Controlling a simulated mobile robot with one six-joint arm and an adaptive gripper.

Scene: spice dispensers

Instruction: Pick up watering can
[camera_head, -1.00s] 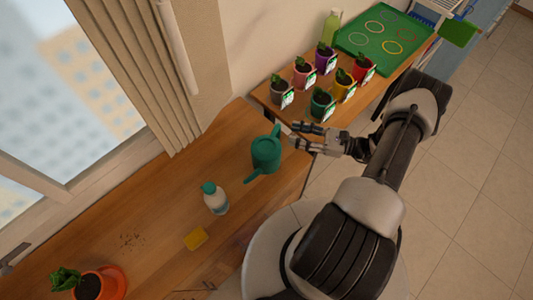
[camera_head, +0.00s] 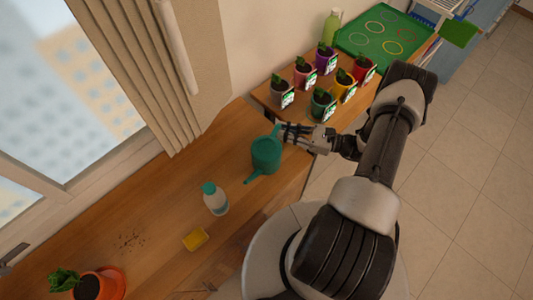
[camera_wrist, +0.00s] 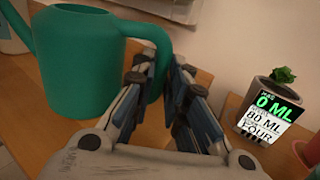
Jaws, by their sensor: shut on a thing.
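The teal watering can (camera_head: 266,157) stands upright on the wooden table, its spout pointing to the lower left in the head view. In the wrist view, the can (camera_wrist: 75,65) fills the left side, and its handle loops right to between my fingers. My gripper (camera_head: 284,131) is at the handle side of the can. In the wrist view, my gripper (camera_wrist: 158,75) has its two fingers closed in on the handle. The exact contact at the fingertips is partly hidden.
Several small potted plants with label cards, such as the grey pot (camera_wrist: 262,100), stand on a shelf (camera_head: 262,95) beside the table. A white bottle (camera_head: 215,199), a yellow sponge (camera_head: 196,239) and an orange pot (camera_head: 98,285) are on the table. A green board (camera_head: 385,40) lies farther back.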

